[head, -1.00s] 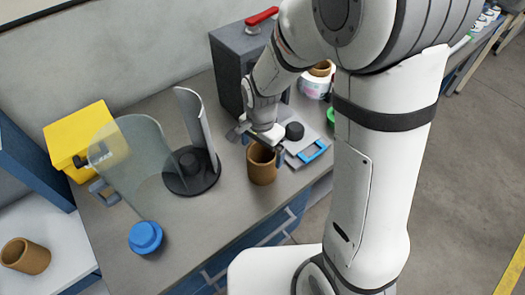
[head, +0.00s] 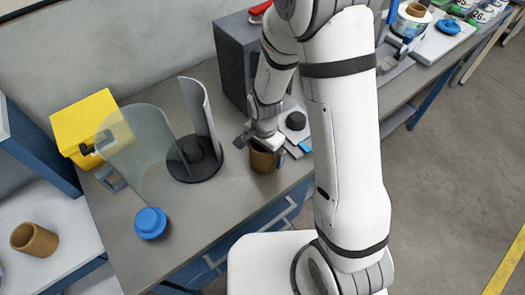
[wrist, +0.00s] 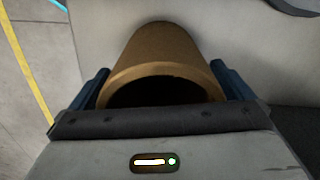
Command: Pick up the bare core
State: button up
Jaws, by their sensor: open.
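A brown bare core (head: 263,160) stands upright on the grey bench near its front edge. My gripper (head: 263,143) is over its upper end, hiding part of it. In the wrist view, the core (wrist: 163,50) shows its open, dark mouth between the two blue fingers of my gripper (wrist: 160,88). The fingers are open, one on each side of it; small gaps seem to show, and contact is not clear. A second brown core (head: 35,239) sits on a white surface at the far left.
A dark stand with a curved clear shield (head: 140,150) is left of my gripper. A blue knob-like piece (head: 151,222) and a yellow box (head: 85,125) are further left. A dark grey machine (head: 236,60) stands behind. Bare bench (head: 215,205) lies in front.

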jog(key=c, duration=0.9)
jog(key=shift+r, duration=0.1)
